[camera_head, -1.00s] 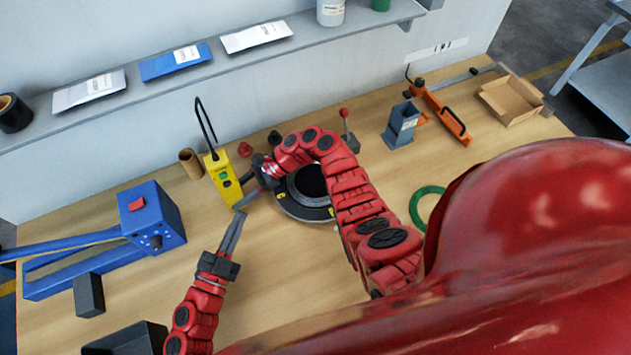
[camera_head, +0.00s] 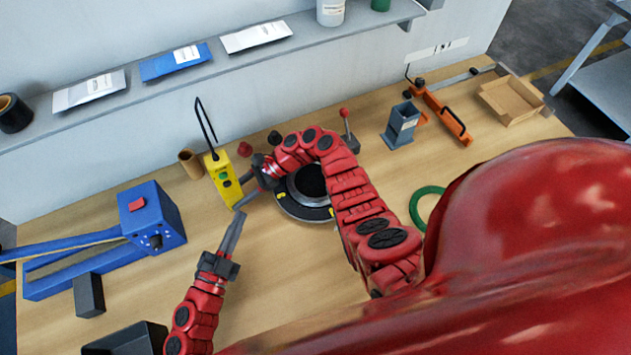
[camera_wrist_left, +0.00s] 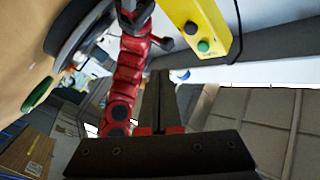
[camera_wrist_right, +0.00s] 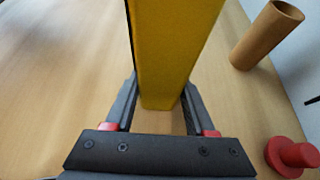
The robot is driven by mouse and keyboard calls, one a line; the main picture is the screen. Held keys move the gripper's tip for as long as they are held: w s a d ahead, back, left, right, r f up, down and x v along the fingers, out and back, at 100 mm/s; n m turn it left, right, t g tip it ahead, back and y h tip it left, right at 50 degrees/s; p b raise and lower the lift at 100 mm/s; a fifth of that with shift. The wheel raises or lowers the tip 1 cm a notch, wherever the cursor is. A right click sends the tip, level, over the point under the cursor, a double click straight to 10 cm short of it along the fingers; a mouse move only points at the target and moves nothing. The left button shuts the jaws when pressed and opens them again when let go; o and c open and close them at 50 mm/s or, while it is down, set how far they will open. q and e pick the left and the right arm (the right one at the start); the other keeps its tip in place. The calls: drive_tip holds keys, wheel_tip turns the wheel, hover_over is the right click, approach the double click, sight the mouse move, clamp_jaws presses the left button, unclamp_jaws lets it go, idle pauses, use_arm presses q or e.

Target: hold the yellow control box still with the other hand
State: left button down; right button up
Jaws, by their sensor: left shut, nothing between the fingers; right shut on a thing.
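The yellow control box (camera_head: 219,186) stands on the bench with green and dark buttons and a black cable loop on top. My right gripper (camera_head: 249,194) is shut on the box from its right side. In the right wrist view the yellow box (camera_wrist_right: 168,60) is between the two fingers (camera_wrist_right: 158,100). My left gripper (camera_head: 240,214) is shut and empty, its fingertips close to the lower front end of the box. In the left wrist view the box (camera_wrist_left: 198,22) shows beyond the closed fingers (camera_wrist_left: 161,80). Whether the left fingertips touch it I cannot tell.
A dark round turntable (camera_head: 296,208) lies right of the box, partly behind my right arm. A brown tube (camera_head: 190,163) stands behind the box. A blue machine (camera_head: 152,220) is at left. A green ring (camera_head: 416,205) lies at right. The front middle bench is bare.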

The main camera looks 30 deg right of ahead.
sight(227, 184)
use_arm(q)
drive_tip(key=w, duration=0.6)
idle(0.8)
drive_tip(key=shift+w, duration=0.15)
idle(1.7)
drive_tip(key=shift+w, duration=0.35)
